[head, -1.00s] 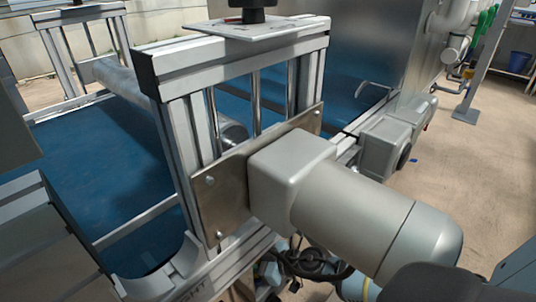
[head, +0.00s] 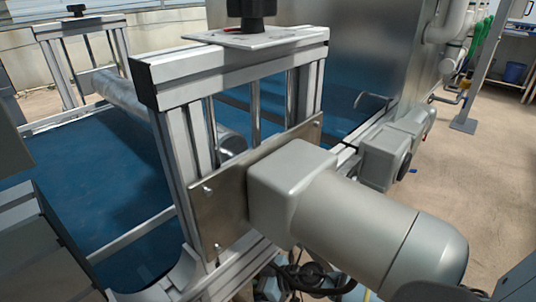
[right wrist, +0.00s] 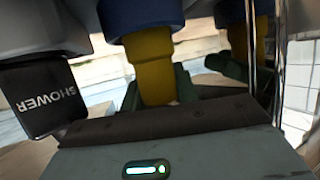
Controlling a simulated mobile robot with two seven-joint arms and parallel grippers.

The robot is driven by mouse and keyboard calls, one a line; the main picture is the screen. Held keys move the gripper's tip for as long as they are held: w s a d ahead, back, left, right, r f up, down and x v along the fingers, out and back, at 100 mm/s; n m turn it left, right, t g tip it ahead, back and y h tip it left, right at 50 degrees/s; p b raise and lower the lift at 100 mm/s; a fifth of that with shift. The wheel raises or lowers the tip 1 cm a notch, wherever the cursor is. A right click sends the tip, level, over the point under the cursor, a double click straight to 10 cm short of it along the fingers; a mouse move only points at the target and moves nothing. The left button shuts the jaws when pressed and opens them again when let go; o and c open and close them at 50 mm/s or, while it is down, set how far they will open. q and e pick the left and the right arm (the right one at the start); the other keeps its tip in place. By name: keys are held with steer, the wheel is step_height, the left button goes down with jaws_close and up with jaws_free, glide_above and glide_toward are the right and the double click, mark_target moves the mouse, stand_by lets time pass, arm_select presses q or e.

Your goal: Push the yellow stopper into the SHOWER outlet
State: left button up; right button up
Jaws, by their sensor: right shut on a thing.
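In the right wrist view, a yellow stopper (right wrist: 151,62) stands in the middle, its upper end against a blue fitting (right wrist: 142,15). I cannot tell how deep it sits in the fitting. My right gripper (right wrist: 158,92) has dark green fingers on both sides of the stopper's lower part and is shut on it. A black label reading SHOWER (right wrist: 42,98), upside down, hangs just left of the fitting. In the head view, the motor housing blocks the area below, and neither stopper nor outlet can be made out. My left gripper is not in view.
A second yellow piece (right wrist: 240,42) under a blue fitting is to the right, beside a thin metal rod (right wrist: 251,45). In the head view, a large grey motor (head: 350,225) and an aluminium frame (head: 235,65) stand close in front, by a blue belt (head: 90,165).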

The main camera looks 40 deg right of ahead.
steer(key=shift+f, duration=0.3)
stand_by(0.5)
steer(key=shift+f, duration=0.35)
steer(key=o, duration=1)
steer(key=shift+o, duration=0.4)
